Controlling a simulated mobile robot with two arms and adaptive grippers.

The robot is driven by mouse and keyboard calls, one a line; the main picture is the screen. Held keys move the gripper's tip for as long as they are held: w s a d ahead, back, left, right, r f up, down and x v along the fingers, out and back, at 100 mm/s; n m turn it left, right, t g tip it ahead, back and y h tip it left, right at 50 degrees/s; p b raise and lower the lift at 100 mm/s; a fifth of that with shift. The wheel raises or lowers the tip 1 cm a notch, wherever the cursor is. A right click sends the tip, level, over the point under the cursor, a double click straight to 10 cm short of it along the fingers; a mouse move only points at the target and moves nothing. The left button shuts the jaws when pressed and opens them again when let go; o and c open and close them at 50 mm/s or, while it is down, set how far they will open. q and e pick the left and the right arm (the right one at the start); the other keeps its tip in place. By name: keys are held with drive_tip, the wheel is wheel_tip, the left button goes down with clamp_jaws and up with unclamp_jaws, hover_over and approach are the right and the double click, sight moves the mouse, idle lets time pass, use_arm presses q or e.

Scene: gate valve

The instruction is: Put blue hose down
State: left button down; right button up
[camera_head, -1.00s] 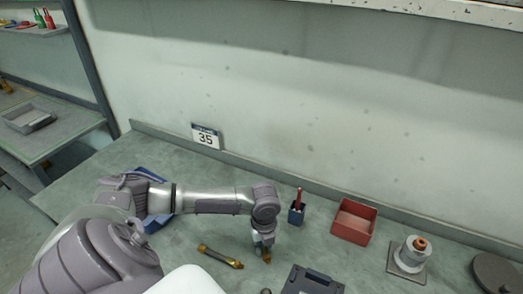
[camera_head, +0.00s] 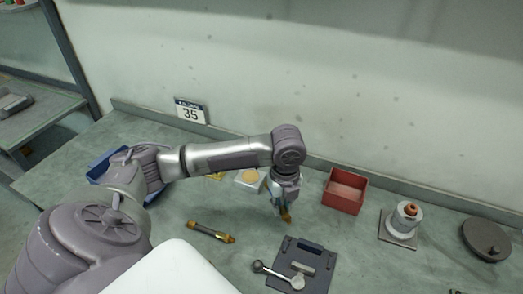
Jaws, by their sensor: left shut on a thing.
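My left gripper (camera_head: 284,208) is shut above the bench, behind a dark plate with a lever. The brass end (camera_head: 286,218) of a piece shows below its fingers; I take this piece to be the blue hose, but its body is hidden by the gripper and no blue hose length can be made out. The piece appears to be a little above the bench or touching it; I cannot tell which. Another hose (camera_head: 211,232), dark with brass ends, lies on the bench to the left of the gripper. My right gripper is not in view.
A dark plate with a lever (camera_head: 303,265) lies in front. A red bin (camera_head: 345,191), a grey flanged part (camera_head: 403,222) and a dark disc (camera_head: 486,240) stand to the right. A white block (camera_head: 249,181) is behind my arm. A blue tray (camera_head: 104,163) is at left.

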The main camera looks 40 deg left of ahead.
use_arm(q)
drive_tip(key=w+d+r, duration=0.2)
drive_tip(key=d+r, duration=0.1)
drive_tip(key=d, duration=0.1)
drive_tip(key=s+d+r+n+b, duration=0.1)
drive_tip(key=s+n, duration=0.3)
drive_tip(key=n, duration=0.7)
drive_tip(key=s+d+r+n+b, duration=0.1)
drive_tip(key=s+n, duration=0.4)
drive_tip(key=n, duration=0.7)
drive_tip(key=shift+d+r+b, duration=0.3)
drive_tip(key=shift+d+b, duration=0.4)
drive_tip(key=shift+d, duration=0.6)
drive_tip(key=shift+w, duration=0.1)
